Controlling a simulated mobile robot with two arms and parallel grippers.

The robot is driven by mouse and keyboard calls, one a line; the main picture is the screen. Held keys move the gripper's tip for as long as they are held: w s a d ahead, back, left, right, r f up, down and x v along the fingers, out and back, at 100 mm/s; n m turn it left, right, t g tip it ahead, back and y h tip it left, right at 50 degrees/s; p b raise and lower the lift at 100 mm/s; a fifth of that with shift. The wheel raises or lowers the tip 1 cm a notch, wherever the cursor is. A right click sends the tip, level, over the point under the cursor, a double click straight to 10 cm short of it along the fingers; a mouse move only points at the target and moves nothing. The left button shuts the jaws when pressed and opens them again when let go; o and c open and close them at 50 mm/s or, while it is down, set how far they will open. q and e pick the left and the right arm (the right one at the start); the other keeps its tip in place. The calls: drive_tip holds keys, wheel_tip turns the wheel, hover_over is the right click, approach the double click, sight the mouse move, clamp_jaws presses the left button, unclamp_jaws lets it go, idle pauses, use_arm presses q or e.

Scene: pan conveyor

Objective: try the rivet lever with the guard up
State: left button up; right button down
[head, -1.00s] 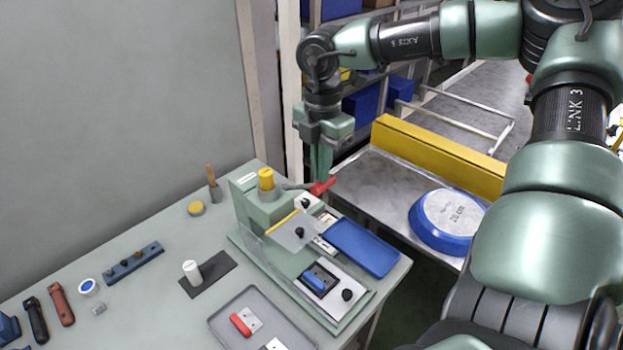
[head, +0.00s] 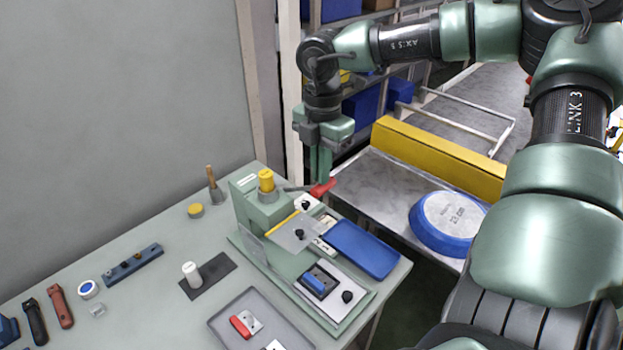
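The green rivet press (head: 247,208) stands at the table's right end with a yellow knob (head: 266,181) on top. Its lever ends in a red grip (head: 324,188), sticking out to the right, roughly level. A clear plate with a yellow edge (head: 283,222) slants across the press front; I take it for the guard, but cannot tell whether it is up. My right gripper (head: 321,180) points down with its fingertips at the red grip. The fingers look close together; whether they clasp the grip is unclear. My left gripper is out of view.
A grey tray (head: 222,322) with parts lies in front. A blue pan (head: 450,222) sits on the conveyor by a yellow rail (head: 436,157).

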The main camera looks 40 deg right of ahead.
drive_tip(key=shift+w+r+p, duration=0.15)
drive_tip(key=shift+r+p, duration=0.2)
drive_tip(key=shift+r, duration=0.55)
wheel_tip(320, 180, up, 7)
drive_tip(key=p, duration=0.2)
drive_tip(key=shift+s, duration=0.2)
idle(0.4)
